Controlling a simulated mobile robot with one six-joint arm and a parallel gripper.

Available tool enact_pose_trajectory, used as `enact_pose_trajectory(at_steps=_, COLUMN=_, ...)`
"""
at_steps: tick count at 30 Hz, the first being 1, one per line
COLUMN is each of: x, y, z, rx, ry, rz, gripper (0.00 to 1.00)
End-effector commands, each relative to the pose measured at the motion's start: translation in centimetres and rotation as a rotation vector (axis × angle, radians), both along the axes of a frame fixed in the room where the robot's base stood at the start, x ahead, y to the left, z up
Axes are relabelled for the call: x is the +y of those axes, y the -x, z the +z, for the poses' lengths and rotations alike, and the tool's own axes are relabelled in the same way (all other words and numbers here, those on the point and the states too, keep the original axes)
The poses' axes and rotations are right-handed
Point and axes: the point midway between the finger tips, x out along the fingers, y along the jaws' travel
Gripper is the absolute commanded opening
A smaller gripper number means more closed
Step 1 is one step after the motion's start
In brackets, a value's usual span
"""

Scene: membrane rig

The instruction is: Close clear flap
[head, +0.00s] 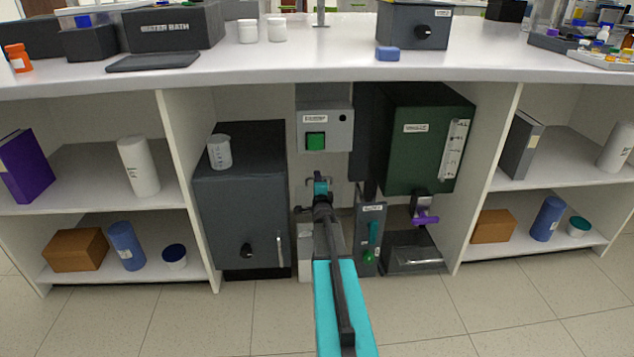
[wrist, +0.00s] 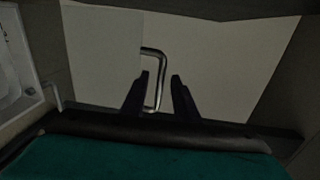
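In the wrist view a bent metal handle (wrist: 153,76) stands between the two dark fingers of my gripper (wrist: 160,92). The fingers are apart, and I cannot tell whether they touch the handle. Behind it is a pale surface; I cannot make out the edges of a clear flap there. My own arm hides much of that recess. A dark tray with a glossy, see-through-looking panel (head: 415,253) sits low at the right.
A dark cabinet (head: 240,205) with a beaker (head: 219,152) on top stands left of my arm. A green tank (head: 425,140) and a small panel with a teal lever (head: 373,233) are on the right. The bench top (head: 300,60) overhangs them. The floor in front is clear.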

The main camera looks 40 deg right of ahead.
Motion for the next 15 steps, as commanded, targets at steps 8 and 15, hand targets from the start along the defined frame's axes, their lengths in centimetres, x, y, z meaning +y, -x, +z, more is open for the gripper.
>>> enact_pose_trajectory(at_steps=8, x=-1.2, y=-1.4, z=-0.2, rx=-0.001, ry=0.001, rz=0.000, gripper=0.28)
enact_pose_trajectory(at_steps=15, x=-1.3, y=-1.6, z=-0.1, rx=0.000, ry=0.000, rz=0.000, gripper=0.28)
